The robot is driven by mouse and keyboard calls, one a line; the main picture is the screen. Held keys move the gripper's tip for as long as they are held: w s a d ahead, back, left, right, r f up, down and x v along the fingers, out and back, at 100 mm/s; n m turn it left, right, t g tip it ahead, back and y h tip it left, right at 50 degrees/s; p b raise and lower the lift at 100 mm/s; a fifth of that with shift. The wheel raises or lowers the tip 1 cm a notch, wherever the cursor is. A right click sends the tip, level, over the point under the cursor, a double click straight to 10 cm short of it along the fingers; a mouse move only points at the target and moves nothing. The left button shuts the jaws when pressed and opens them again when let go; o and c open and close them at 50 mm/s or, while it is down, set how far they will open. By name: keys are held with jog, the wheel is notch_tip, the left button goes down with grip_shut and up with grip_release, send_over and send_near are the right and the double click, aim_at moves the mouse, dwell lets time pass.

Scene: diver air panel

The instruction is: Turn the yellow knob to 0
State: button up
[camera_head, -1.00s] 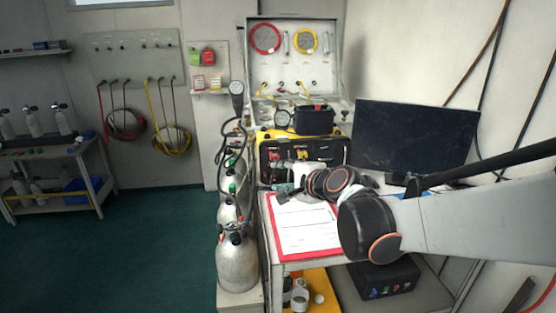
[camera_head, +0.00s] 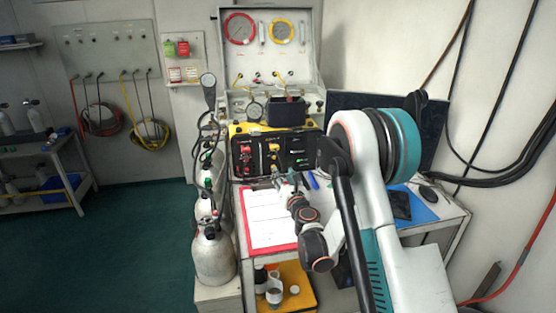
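The black air panel (camera_head: 296,152) sits in a yellow case (camera_head: 238,129) on the desk. Its left half carries red and yellow fittings. My gripper (camera_head: 279,174) is at the panel's lower front edge, just below these fittings. It is small and partly merged with the panel, so I cannot tell whether it touches the knob or how its fingers stand.
A red clipboard (camera_head: 246,238) with paper lies left of my wrist. Grey cylinders (camera_head: 213,258) stand left of the desk. A gauge box (camera_head: 270,50) stands open behind. A dark monitor (camera_head: 433,135) is behind my arm on the right. A blue mat (camera_head: 420,208) lies at right.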

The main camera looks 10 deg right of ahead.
aim_at(274, 157)
jog(key=shift+d+f+m, duration=0.15)
jog(key=shift+f+m, duration=0.1)
jog(key=shift+m, duration=0.05)
jog(key=shift+w, duration=0.3)
jog(key=w+b, duration=0.1)
jog(key=w, duration=0.3)
jog(key=w+b, duration=0.1)
jog(key=w, duration=0.3)
jog(key=w+b, duration=0.2)
jog(key=w, duration=0.3)
jog(key=shift+w+a, duration=0.1)
jog(key=shift+a, duration=0.2)
grip_shut()
